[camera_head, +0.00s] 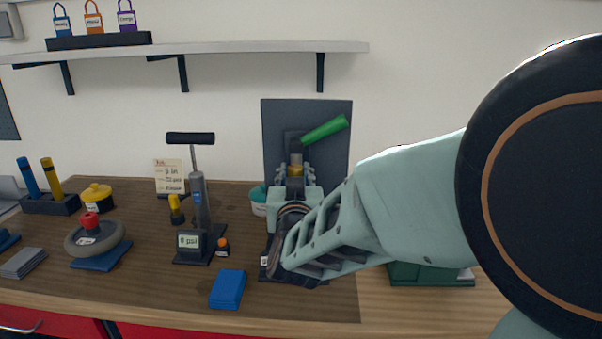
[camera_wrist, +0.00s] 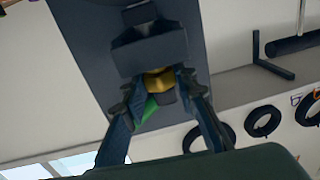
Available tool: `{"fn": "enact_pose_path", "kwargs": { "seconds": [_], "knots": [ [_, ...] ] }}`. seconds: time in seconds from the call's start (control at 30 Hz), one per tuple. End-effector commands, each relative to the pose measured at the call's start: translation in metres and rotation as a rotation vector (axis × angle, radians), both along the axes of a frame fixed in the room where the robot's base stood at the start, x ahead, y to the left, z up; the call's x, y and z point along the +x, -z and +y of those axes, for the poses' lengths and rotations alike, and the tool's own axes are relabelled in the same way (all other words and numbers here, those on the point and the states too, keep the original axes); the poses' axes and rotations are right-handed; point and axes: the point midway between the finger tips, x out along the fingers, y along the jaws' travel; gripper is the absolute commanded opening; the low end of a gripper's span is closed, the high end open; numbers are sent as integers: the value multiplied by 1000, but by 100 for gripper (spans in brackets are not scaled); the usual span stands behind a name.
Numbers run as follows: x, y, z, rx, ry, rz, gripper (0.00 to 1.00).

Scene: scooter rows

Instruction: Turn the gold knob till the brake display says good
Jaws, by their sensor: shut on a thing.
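The gold knob (camera_head: 295,171) sits on a dark upright fixture in front of a grey panel (camera_head: 271,135). A green lever (camera_head: 326,129) sticks out to the upper right of it. My gripper (camera_head: 295,184) reaches up to the knob from below. In the wrist view my gripper's two fingers (camera_wrist: 164,98) are shut on the gold knob (camera_wrist: 158,80), one finger on each side. Part of the green lever (camera_wrist: 150,109) shows between the fingers. My arm hides much of the fixture's lower part. I cannot see any readable brake display.
A floor pump (camera_head: 198,205) with a display reading 0 psi stands left of my arm. A blue block (camera_head: 228,289) lies near the front edge. A wheel (camera_head: 94,237) and tool holder (camera_head: 50,204) are farther left. A shelf (camera_head: 220,48) hangs above.

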Motion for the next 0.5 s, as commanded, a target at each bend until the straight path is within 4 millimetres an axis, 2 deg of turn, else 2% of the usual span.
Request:
{"fn": "enact_pose_path", "kwargs": {
  "seconds": [0.5],
  "knots": [
    [1,-3,3,2,126,-8,2]
  ]
}}
